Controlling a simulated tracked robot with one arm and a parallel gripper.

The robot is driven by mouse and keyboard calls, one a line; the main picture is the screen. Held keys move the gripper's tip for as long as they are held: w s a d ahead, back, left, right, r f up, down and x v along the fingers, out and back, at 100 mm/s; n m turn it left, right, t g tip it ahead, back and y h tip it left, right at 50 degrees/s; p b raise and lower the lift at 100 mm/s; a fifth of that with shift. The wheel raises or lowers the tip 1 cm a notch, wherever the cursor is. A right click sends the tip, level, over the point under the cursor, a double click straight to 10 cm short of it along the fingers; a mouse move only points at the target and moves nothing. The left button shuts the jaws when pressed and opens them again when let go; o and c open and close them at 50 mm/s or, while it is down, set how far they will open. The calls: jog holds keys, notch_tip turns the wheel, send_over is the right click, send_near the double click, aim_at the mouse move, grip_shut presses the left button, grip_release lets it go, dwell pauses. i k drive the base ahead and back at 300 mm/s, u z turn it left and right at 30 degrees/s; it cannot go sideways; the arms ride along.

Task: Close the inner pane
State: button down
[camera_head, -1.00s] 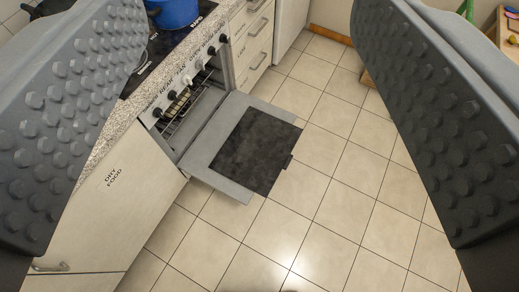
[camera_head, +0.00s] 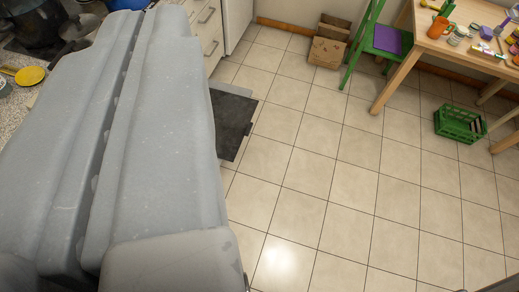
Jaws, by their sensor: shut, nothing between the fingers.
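The oven's open door shows only in part to the right of my gripper. Its dark inner pane (camera_head: 234,122) lies low and roughly flat above the tiled floor. My gripper (camera_head: 132,35) fills the left side of the view, with its two grey fingers shut together and nothing between them. The fingers overlap the pane's left side in the picture; I cannot tell whether they touch it. The oven front, its opening and most of the door are hidden behind the fingers.
White drawers (camera_head: 208,25) stand at the top. A brown cardboard box (camera_head: 327,50) sits by the back wall. A green chair (camera_head: 382,40), a wooden table (camera_head: 425,48) with small items and a green crate (camera_head: 460,124) are at right. The middle floor is clear.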

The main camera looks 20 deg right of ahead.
aim_at(232, 114)
jog(key=u, duration=0.5)
jog(key=k, duration=0.15)
jog(key=z, duration=0.95)
jog(key=i, duration=1.3)
jog(key=u, duration=0.55)
jog(key=i, duration=0.75)
jog(key=u, duration=0.55)
